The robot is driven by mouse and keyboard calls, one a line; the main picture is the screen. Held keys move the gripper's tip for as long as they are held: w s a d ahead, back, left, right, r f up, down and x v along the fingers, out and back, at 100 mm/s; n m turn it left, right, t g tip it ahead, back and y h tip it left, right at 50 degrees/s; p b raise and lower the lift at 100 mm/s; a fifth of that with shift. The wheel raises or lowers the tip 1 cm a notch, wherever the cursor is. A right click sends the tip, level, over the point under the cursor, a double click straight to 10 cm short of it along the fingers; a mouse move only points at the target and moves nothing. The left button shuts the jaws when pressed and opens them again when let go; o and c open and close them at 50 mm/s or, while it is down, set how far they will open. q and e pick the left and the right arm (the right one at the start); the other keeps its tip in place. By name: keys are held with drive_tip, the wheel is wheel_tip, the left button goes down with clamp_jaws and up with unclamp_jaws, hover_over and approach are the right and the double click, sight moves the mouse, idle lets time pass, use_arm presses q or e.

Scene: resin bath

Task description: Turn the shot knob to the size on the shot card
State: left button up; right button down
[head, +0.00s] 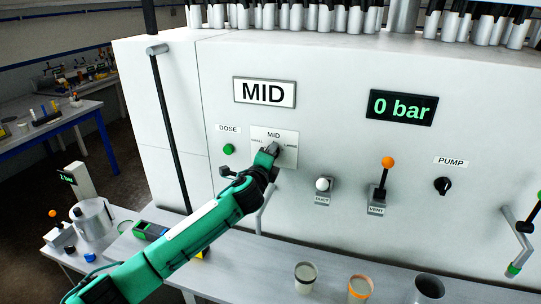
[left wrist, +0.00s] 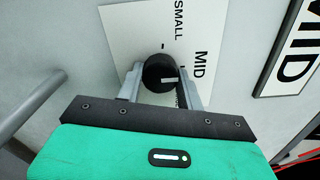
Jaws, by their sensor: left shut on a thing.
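The shot knob (left wrist: 158,70) is a round black knob with a white pointer line, on a white plate (left wrist: 125,30) marked SMALL, MID and LARGE. My left gripper (head: 268,152) is at the knob in the head view and partly hides it. In the left wrist view, the fingers of my left gripper (left wrist: 160,88) are shut on the knob from both sides. The pointer line appears to face the MID label. The shot card (head: 264,92) above the plate reads MID. My right gripper is not in view.
A green DOSE button (head: 228,149) is left of the knob. The DUCT knob (head: 323,184), orange-topped VENT lever (head: 387,163) and PUMP switch (head: 443,185) are to the right. The display (head: 401,107) reads 0 bar. Cups (head: 306,277) stand on the bench below.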

use_arm(q)
drive_tip(key=shift+f, duration=0.1)
idle(0.3)
drive_tip(key=o, duration=1)
drive_tip(key=b+v, duration=0.5)
drive_tip(key=v, duration=0.8)
drive_tip(key=shift+s, duration=0.35)
drive_tip(key=shift+a, duration=0.1)
